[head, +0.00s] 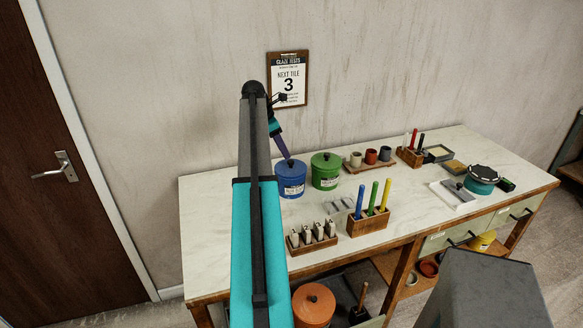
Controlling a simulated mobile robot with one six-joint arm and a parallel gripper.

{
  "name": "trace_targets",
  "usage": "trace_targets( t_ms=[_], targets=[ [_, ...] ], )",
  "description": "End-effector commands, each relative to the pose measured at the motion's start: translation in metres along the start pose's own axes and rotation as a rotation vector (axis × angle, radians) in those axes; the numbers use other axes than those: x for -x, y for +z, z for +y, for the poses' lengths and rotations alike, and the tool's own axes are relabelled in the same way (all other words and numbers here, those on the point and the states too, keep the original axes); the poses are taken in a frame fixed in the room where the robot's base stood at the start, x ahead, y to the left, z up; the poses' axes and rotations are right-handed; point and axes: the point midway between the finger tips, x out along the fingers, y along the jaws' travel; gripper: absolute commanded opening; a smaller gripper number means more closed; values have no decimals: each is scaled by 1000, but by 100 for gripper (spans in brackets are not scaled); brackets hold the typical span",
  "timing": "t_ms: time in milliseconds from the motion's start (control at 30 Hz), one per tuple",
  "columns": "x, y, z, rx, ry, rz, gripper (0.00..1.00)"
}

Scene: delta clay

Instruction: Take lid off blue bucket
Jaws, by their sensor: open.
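The blue bucket (291,188) stands on the white worktop, near its back edge, and carries a white label. Its blue lid (294,172) is on top, and a dark knob shows at the lid's middle. My gripper (289,160) points down at the lid from the upper left, with its tip at or just above the knob. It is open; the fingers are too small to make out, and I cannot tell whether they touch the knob. My arm passes in front of the worktop's left part, left of the bucket.
A green lidded bucket (326,171) stands close on the right. In front are a wooden block of stamps (312,238) and a wooden holder (367,223) with upright coloured tools. Small cups (371,157) stand further right. The worktop's left end (210,215) is bare.

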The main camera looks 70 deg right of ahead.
Motion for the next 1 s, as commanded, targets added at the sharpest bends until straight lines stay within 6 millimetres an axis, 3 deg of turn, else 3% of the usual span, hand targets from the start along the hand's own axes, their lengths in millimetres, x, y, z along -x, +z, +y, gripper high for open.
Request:
trace_targets(
  t_ms=[633,1000],
  targets=[
    [-13,2,0,-1,0,0,42],
    [-47,7,-2,-2,-1,0,42]
  ],
)
